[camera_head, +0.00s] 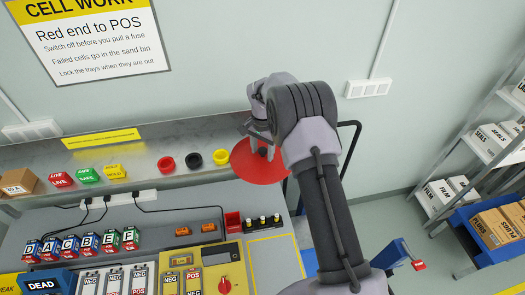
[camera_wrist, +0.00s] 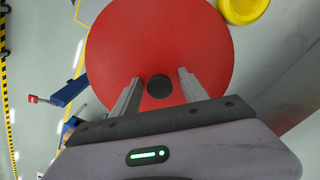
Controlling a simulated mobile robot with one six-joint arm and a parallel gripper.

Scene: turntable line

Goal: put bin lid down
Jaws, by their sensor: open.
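The bin lid (camera_head: 250,168) is a round red disc with a small dark knob at its centre. In the head view it is at the right end of the grey shelf, partly hidden by my arm. In the wrist view the lid (camera_wrist: 158,40) fills the middle, with its knob (camera_wrist: 160,87) between my fingers. My gripper (camera_head: 262,140) is at the lid, and its two fingers are open on either side of the knob, apart from it in the wrist view (camera_wrist: 158,90). What lies under the lid is hidden.
A yellow cap (camera_head: 221,157), a black cap (camera_head: 194,160) and a red cap (camera_head: 166,163) stand left of the lid on the shelf (camera_head: 140,184). Below is a bench with a yellow tester (camera_head: 208,258) and trays. A storage rack (camera_head: 480,150) stands at the right.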

